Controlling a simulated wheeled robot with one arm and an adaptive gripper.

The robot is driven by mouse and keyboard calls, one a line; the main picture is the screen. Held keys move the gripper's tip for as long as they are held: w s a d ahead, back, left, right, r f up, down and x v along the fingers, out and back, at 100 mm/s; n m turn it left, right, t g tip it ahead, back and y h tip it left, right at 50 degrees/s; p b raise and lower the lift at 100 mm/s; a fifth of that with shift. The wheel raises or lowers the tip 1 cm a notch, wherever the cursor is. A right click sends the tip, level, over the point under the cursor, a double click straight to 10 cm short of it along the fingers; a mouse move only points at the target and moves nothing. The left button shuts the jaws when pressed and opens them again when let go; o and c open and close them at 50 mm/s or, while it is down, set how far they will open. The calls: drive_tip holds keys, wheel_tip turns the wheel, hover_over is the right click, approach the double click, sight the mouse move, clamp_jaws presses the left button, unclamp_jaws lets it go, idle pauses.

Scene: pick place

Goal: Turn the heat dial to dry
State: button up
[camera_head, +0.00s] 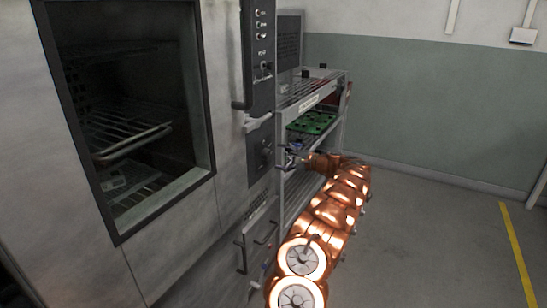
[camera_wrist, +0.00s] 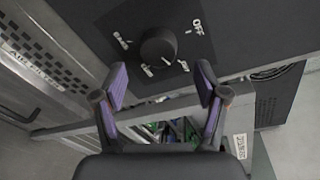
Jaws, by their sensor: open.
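The heat dial is a round black knob (camera_wrist: 158,48) on a dark panel in the wrist view, with white markings around it. "OFF" is legible at its upper right; the other labels are too blurred or tilted to read surely. In the head view the dark dial panel (camera_head: 262,150) is on the front of the large metal oven (camera_head: 222,120). My gripper (camera_wrist: 165,80) is open, its two purple-padded fingers spread below the knob in the wrist view, with nothing between them. In the head view my gripper (camera_head: 290,158) is near the panel, small and partly unclear.
A metal shelf rack (camera_head: 318,92) with a green board (camera_head: 311,122) stands just beyond the oven. An upper control panel (camera_head: 262,40) and lower handles (camera_head: 256,240) project from the oven front. The grey floor (camera_head: 430,235) at right is clear.

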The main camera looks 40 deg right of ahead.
drive_tip(key=f+v, duration=0.1)
drive_tip(key=v, duration=0.6)
drive_tip(key=shift+s+r, duration=0.25)
drive_tip(key=shift+r, duration=0.25)
